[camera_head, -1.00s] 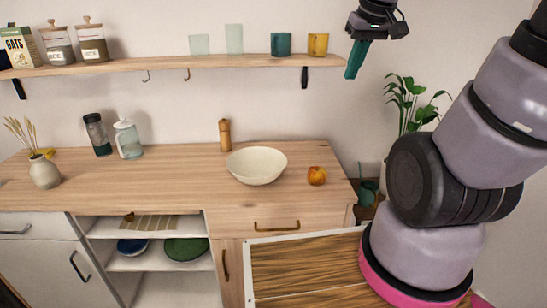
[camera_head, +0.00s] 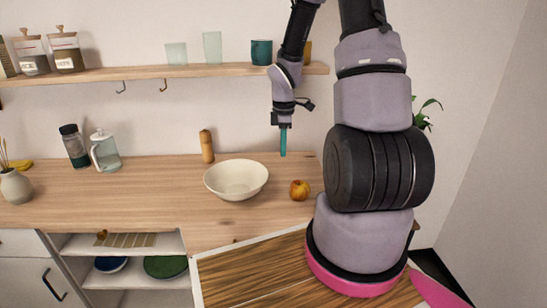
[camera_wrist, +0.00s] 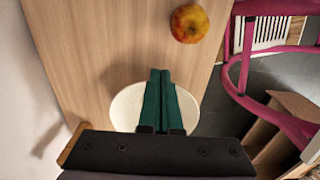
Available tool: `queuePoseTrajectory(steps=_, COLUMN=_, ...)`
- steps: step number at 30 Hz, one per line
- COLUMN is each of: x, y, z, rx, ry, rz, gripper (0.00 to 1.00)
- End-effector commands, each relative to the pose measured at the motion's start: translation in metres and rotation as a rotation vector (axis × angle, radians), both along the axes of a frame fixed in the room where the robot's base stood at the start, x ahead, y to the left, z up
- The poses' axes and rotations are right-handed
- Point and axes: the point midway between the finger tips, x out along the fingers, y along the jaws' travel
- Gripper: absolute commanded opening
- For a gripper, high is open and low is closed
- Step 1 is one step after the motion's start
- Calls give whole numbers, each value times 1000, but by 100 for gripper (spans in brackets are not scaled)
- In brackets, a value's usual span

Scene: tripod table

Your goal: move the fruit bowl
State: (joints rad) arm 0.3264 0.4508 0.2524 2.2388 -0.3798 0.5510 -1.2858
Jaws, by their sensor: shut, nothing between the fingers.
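The fruit bowl (camera_head: 236,194) is a wide cream bowl, upright on the wooden counter, and looks empty in the head view. An apple (camera_head: 299,190), yellow and red, lies on the counter to its right. My gripper (camera_head: 283,155) has teal fingers pointing down, above the counter behind the bowl and apple, apart from both. In the wrist view the closed fingers (camera_wrist: 161,75) cover the middle of the bowl (camera_wrist: 190,112), and the apple (camera_wrist: 188,23) shows at the top. Nothing is between the fingers.
A wooden pepper mill (camera_head: 206,146) stands behind the bowl to the left. A glass jug (camera_head: 105,151) and a dark-based jar (camera_head: 74,146) stand further left. A shelf (camera_head: 190,73) with cups and jars runs above. The counter (camera_head: 130,190) left of the bowl is clear.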

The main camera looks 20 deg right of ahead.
Motion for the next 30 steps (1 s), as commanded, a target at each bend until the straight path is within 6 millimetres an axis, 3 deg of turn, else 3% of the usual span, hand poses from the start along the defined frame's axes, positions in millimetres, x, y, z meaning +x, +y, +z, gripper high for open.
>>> queuePoseTrajectory(steps=13, x=-2, y=1, z=-91, rx=0, ry=5, rz=-1, gripper=0)
queuePoseTrajectory(steps=21, x=10, y=33, z=-88, rx=-1, ry=1, rz=-3, gripper=0)
queuePoseTrajectory(steps=30, x=12, y=39, z=-88, rx=-1, ry=1, rz=-5, gripper=0)
